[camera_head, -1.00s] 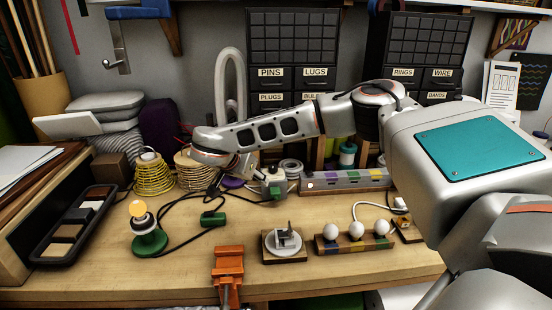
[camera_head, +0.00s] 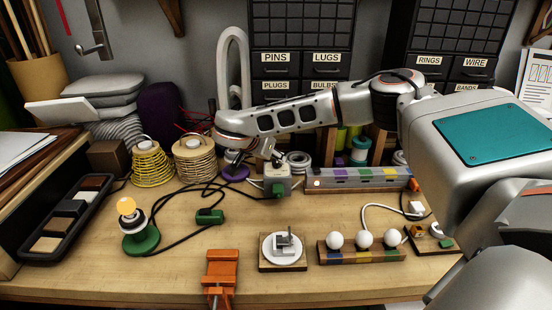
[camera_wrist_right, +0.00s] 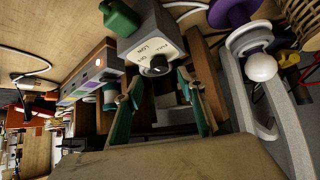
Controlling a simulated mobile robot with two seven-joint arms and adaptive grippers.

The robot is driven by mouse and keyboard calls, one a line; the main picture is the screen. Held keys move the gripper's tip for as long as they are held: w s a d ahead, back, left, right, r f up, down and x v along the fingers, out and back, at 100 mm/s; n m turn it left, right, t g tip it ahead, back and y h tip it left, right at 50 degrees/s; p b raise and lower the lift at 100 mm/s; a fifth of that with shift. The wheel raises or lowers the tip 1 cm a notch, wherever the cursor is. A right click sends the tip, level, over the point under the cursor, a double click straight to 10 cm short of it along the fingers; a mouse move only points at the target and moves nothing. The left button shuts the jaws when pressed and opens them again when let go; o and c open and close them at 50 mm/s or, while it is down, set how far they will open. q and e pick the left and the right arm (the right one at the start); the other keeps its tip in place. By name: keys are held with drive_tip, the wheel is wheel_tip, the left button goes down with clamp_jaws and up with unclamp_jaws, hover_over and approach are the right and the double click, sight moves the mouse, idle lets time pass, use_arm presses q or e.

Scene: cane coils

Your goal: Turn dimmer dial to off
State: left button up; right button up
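The dimmer is a pale grey box (camera_head: 277,179) with a green plug on its front, at the middle back of the bench. In the right wrist view, its white plate (camera_wrist_right: 150,50) carries lettering and a round black dial (camera_wrist_right: 155,66); which mark the dial points at is too small to tell. My right gripper (camera_head: 268,157) is just above and behind the box in the head view. In the wrist view its two green fingers (camera_wrist_right: 158,84) are open and empty, on either side of the dial and a little short of it. The left gripper is out of view.
A lamp with a glowing yellow bulb (camera_head: 126,206) stands on a green base at left. Cane coils (camera_head: 194,162) and a purple object (camera_head: 234,173) sit left of the dimmer. A long power strip (camera_head: 355,180) lies to its right. An orange vise (camera_head: 221,270) is at the front.

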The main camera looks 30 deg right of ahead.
sight(276, 162)
drive_tip(key=shift+x, duration=2.35)
drive_tip(key=c, duration=1.1)
drive_tip(key=shift+o, duration=0.2)
